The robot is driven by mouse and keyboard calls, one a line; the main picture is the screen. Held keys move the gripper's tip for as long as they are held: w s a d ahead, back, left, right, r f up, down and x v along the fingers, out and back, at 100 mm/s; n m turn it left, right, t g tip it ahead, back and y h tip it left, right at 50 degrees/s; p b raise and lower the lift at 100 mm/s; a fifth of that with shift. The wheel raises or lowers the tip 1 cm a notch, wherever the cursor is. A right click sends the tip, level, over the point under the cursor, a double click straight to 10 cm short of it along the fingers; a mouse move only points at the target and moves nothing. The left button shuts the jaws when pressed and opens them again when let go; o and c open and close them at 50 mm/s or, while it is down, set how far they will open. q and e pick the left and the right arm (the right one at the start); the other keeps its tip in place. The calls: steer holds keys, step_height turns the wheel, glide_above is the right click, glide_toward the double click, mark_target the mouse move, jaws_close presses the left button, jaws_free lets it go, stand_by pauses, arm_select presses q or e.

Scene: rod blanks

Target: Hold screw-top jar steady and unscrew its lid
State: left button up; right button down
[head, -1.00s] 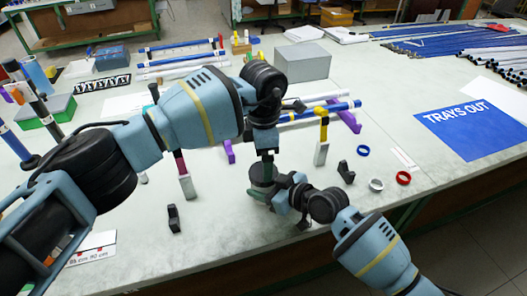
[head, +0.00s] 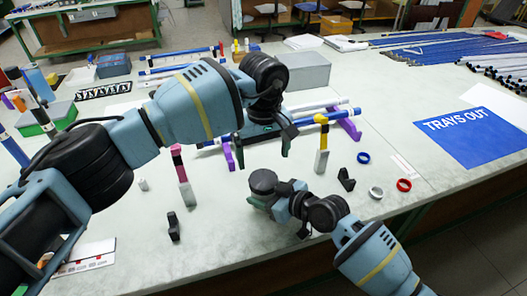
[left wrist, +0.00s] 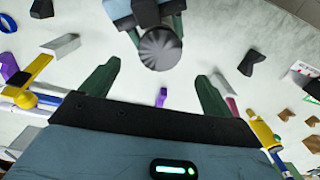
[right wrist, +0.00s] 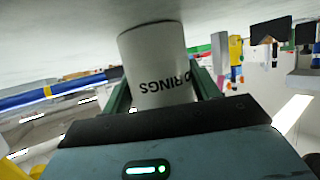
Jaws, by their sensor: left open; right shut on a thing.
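The screw-top jar (right wrist: 155,60) is white with dark lettering that reads "RINGS". In the right wrist view it sits between the fingers of my right gripper (right wrist: 162,88), which is shut on it. Its dark grey ridged lid (left wrist: 160,48) shows from above in the left wrist view and also in the head view (head: 263,179). The lid appears to sit on the jar. My left gripper (head: 263,150) is open and empty above and behind the lid in the head view. In the left wrist view its green fingers (left wrist: 155,85) stand apart, clear of the lid.
A blue "TRAYS OUT" mat (head: 473,131) lies at right.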

mark_target(264, 179)
arm_select(q)
steer(key=shift+m, duration=0.3)
steer(key=shift+f, duration=3.95)
steer(key=c, duration=1)
steer(key=n, duration=0.3)
steer(key=shift+n, duration=0.3)
steer(key=shift+c, duration=0.2)
steer(key=n, duration=0.4)
steer(key=shift+n, duration=0.3)
steer(key=n, duration=0.4)
steer(key=shift+r+n, duration=0.1)
steer(key=shift+n, duration=0.3)
steer(key=n, duration=0.4)
